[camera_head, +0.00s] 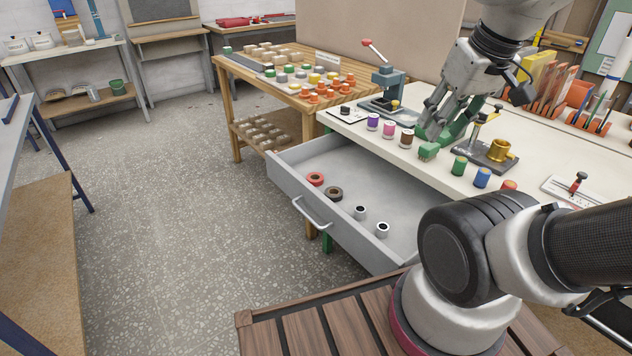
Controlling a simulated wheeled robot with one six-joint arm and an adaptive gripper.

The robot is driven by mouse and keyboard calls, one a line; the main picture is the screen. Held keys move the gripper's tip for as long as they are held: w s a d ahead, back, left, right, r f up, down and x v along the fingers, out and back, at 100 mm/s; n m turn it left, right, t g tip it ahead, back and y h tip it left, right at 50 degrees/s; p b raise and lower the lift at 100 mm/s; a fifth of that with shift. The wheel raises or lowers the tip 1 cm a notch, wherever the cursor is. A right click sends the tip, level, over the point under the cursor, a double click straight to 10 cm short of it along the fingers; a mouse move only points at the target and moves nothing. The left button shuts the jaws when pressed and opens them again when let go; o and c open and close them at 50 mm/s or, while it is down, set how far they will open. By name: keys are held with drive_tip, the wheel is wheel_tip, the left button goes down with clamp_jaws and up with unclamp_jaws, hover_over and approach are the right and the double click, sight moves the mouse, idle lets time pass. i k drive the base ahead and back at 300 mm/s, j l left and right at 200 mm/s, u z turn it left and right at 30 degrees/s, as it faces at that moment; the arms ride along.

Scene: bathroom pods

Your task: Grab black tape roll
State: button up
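A dark brown-black tape roll (334,193) lies flat in the open grey drawer (290,172), near its front left corner. A red tape roll (316,179) lies just behind it to the left. Two small pale spools with dark centres, one nearer (382,229) and one farther (360,212), stand in the drawer to its right. My gripper (443,122) points down over the white bench top, up and to the right of the drawer, well apart from the dark roll. Its fingers look spread, with green showing around them; I cannot tell whether they touch the green thing.
Coloured spools (407,138) line the front edge of the white bench (550,150). A brass cup on a dark stand (499,150) and a small press (388,86) stand near my gripper. A wooden table (240,68) with colourful small parts is at left. The drawer's middle is clear.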

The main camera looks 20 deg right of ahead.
sight(337, 198)
drive_tip(key=i+j+z, duration=0.25)
drive_tip(key=j, duration=0.45)
drive_tip(key=j+z, duration=0.2)
drive_tip(key=j, duration=0.5)
drive_tip(key=i+j+z, duration=0.15)
drive_tip(key=j, duration=0.2)
